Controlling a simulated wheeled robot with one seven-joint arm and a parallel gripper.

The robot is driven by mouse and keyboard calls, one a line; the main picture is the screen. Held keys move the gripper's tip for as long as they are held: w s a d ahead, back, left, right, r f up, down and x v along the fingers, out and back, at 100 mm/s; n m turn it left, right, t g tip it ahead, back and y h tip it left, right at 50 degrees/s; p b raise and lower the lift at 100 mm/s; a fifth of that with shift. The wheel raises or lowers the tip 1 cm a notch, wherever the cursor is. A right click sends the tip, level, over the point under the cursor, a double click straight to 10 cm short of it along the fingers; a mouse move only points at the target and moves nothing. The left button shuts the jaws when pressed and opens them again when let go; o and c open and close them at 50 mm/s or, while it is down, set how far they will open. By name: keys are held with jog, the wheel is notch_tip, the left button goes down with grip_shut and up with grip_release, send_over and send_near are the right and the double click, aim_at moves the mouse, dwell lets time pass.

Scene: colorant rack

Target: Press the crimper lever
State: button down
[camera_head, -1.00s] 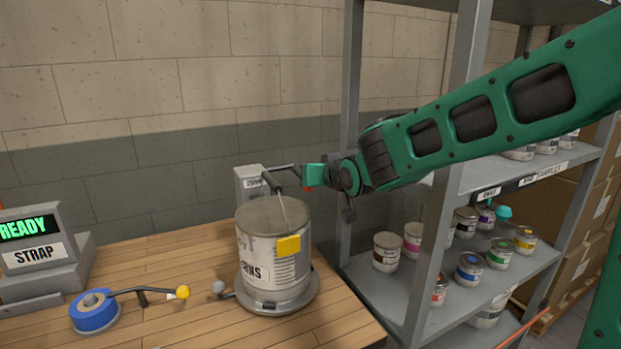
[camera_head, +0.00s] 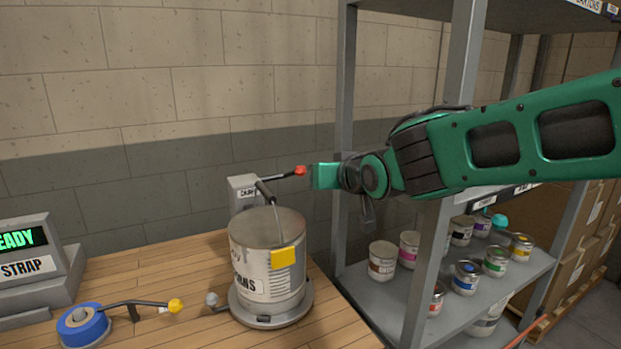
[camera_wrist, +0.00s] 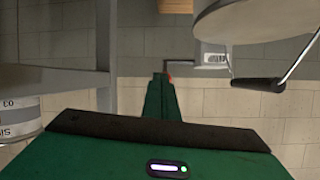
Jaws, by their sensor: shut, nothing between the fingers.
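The crimper is a small grey box (camera_head: 243,192) with a partly readable label, on the bench behind the paint can. Its dark lever (camera_head: 284,176) sticks out to the right and ends in a red knob (camera_head: 300,171). My gripper (camera_head: 316,176) is shut and empty, just right of the knob; contact cannot be told. In the wrist view, the shut fingers (camera_wrist: 160,82) point up the picture, and a sliver of the red knob (camera_wrist: 169,71) shows by their tips. The grey crimper box (camera_wrist: 211,50) is to the right, its lever mostly hidden.
A large can (camera_head: 268,258) with a yellow tag and a raised bail handle stands on a round base before the crimper. A strap station (camera_head: 38,268) and blue tape roll (camera_head: 83,326) are at left. A shelf post (camera_head: 345,130) and paint cans (camera_head: 466,277) are at right.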

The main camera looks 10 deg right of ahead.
jog(key=shift+s+d+r, duration=0.1)
jog(key=shift+s+d, duration=0.1)
jog(key=shift+s, duration=0.65)
